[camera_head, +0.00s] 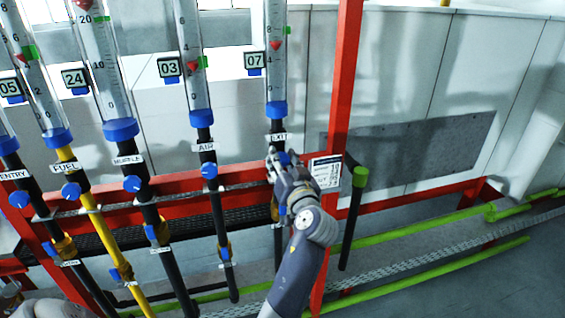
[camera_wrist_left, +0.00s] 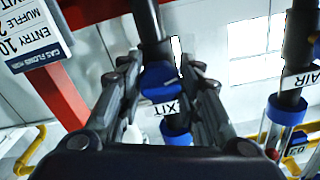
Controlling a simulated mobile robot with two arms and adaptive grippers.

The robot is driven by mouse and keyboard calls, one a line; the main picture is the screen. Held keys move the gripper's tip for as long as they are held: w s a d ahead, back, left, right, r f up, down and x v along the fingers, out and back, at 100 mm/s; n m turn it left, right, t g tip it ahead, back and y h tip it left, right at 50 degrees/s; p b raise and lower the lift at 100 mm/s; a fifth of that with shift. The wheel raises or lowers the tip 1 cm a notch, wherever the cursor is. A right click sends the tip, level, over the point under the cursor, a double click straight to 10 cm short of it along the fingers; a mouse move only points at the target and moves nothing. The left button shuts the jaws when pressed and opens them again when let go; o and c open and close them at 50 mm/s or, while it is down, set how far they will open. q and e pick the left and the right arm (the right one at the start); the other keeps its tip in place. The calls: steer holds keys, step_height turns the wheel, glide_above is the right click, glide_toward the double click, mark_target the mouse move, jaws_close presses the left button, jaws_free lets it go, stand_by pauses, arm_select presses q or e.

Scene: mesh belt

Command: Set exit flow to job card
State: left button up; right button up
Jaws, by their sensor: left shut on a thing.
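My left gripper (camera_head: 281,160) is shut on the blue exit knob, which shows between the fingers in the left wrist view (camera_wrist_left: 160,78). The job card (camera_head: 326,172) hangs on the red post right of the gripper. In the wrist view the card (camera_wrist_left: 33,38) is upside down, with ENTRY 10 legible. My right gripper is not in view.
To the left stand the air tube (camera_head: 190,60), with display 03, the muffle tube (camera_head: 105,75), the fuel tube (camera_head: 40,90) on a yellow pipe, and the entry tube. The red post (camera_head: 343,75) and a green-capped pipe (camera_head: 354,210) are close right of my left gripper.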

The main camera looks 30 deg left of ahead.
mark_target(278, 119)
arm_select(q)
steer(key=shift+r+m, duration=0.15)
steer(key=shift+m, duration=0.95)
steer(key=o, duration=0.8)
steer(key=shift+o, duration=1.4)
steer(key=shift+a, duration=0.1)
steer(key=shift+w, duration=0.1)
step_height(278, 119, up, 10)
steer(key=shift+f, duration=0.15)
